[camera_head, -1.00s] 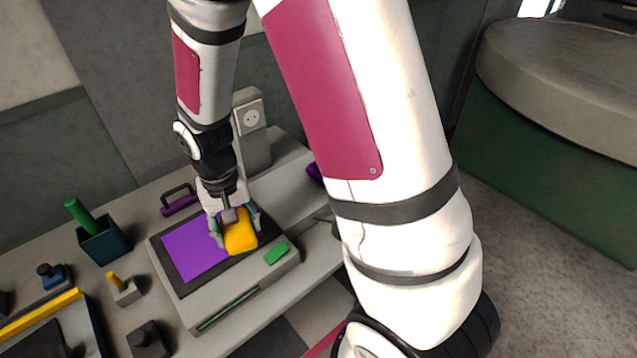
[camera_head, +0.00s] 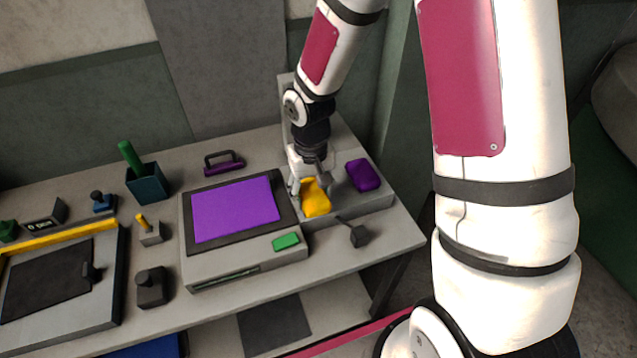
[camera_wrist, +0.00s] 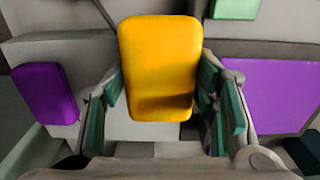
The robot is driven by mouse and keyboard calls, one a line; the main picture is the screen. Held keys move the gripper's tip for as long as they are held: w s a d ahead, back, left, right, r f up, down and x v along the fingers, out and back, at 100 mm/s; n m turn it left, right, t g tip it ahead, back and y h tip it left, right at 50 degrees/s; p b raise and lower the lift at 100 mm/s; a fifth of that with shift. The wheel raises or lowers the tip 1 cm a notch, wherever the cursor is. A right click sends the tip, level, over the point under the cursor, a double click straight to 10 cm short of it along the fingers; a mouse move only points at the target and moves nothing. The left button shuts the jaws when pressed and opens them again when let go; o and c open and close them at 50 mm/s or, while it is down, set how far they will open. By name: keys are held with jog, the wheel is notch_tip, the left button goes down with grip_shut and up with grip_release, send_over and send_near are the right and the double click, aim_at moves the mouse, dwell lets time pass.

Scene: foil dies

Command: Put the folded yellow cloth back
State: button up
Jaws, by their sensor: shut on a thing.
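The folded yellow cloth (camera_head: 316,199) is between the fingers of my gripper (camera_head: 309,183), over the low grey block right of the machine with the purple panel. In the wrist view the yellow cloth (camera_wrist: 160,62) fills the space between the green finger pads of my gripper (camera_wrist: 160,105). I cannot tell whether it touches the block below. A folded purple cloth (camera_head: 363,175) lies on the same grey block (camera_head: 352,205), to the right of the yellow one. The purple cloth also shows in the wrist view (camera_wrist: 45,92), at the left.
The machine's purple panel (camera_head: 236,208) is bare, with a green button (camera_head: 286,242) at its front. A dark-headed tool (camera_head: 358,235) sits in front of the block. A teal cup (camera_head: 143,183) holds a green rod.

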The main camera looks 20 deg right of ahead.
jog(key=w+d, duration=0.1)
jog(key=w, duration=0.1)
jog(key=w+d, duration=0.2)
jog(key=w, duration=0.1)
jog(key=shift+w+f, duration=0.35)
jog(key=shift+f+p, duration=0.55)
jog(key=shift+f, duration=1.15)
jog(key=shift+f, duration=0.1)
jog(key=o, duration=1.1)
jog(key=shift+o, duration=0.2)
